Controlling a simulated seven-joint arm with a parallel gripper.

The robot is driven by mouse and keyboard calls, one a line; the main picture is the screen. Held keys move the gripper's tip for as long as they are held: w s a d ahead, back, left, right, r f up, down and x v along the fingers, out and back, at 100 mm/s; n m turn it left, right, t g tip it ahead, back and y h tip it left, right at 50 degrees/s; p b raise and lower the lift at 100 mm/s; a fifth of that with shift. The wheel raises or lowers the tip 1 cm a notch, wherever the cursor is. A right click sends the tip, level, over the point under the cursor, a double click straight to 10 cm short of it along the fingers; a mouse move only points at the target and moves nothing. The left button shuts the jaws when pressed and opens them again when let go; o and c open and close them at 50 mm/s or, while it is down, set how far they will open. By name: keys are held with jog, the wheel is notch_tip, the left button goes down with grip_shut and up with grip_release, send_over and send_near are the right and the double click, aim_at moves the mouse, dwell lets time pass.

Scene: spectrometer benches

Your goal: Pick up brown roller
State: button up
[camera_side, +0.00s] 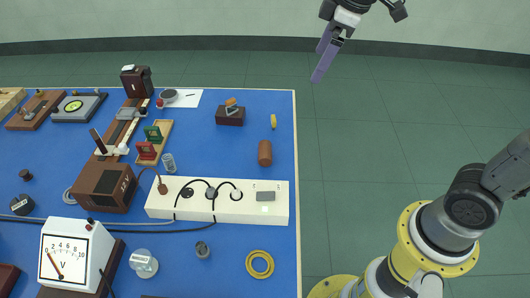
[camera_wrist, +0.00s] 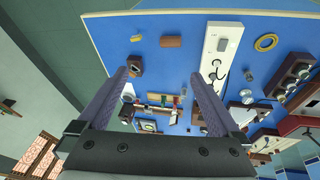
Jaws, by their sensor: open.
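The brown roller (camera_side: 265,153) is a short cylinder near the right edge of the blue table, above the white socket strip's right end. In the wrist view the roller (camera_wrist: 171,42) lies beyond my fingertips, on bare blue surface. My gripper (camera_side: 322,63) is high in the air beyond the table's far right corner, apart from the roller. In the wrist view its two purple fingers (camera_wrist: 160,74) are spread wide, with nothing held between them.
A yellow ring (camera_side: 260,264) lies nearer the front. Instruments crowd the table's left.

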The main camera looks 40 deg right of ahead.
jog(key=w+a+f+n+g, duration=0.1)
jog(key=w+a+f, duration=0.1)
jog(key=w+f, duration=0.35)
jog(key=n+g, duration=0.1)
jog(key=g, duration=0.2)
send_over(265, 148)
notch_tip(265, 148, down, 19)
jog(key=shift+a+r, duration=0.1)
jog(key=shift+r, duration=0.05)
jog(key=shift+f, duration=3.2)
jog(key=c, duration=1.1)
